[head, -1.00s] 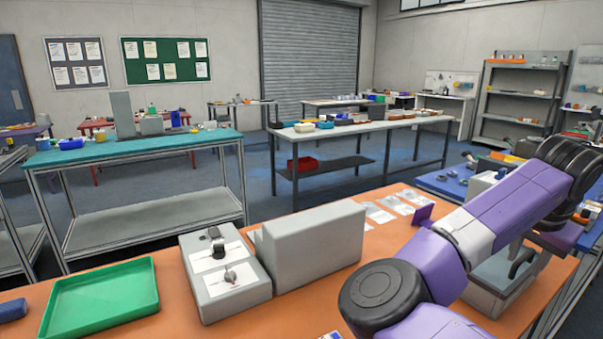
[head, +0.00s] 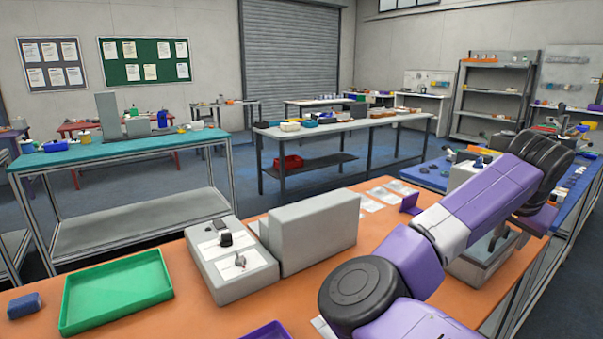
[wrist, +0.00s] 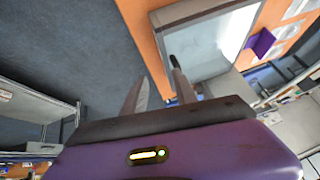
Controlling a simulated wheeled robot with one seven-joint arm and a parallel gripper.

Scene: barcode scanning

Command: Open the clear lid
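The clear lid (wrist: 205,42) shows in the wrist view as a pale, see-through panel in a grey frame. It tops a grey box on the orange bench and looks closed. In the head view the box (head: 482,272) stands at the right, largely hidden behind my arm. My gripper (wrist: 159,70) has its two fingers apart with nothing seen between them. It is near the lid's left edge in the wrist view; I cannot tell whether a finger touches it.
On the orange bench (head: 205,318) are a green tray (head: 115,290), a grey stand with small devices (head: 235,270), a large grey block (head: 315,235) and a small purple panel (head: 411,203).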

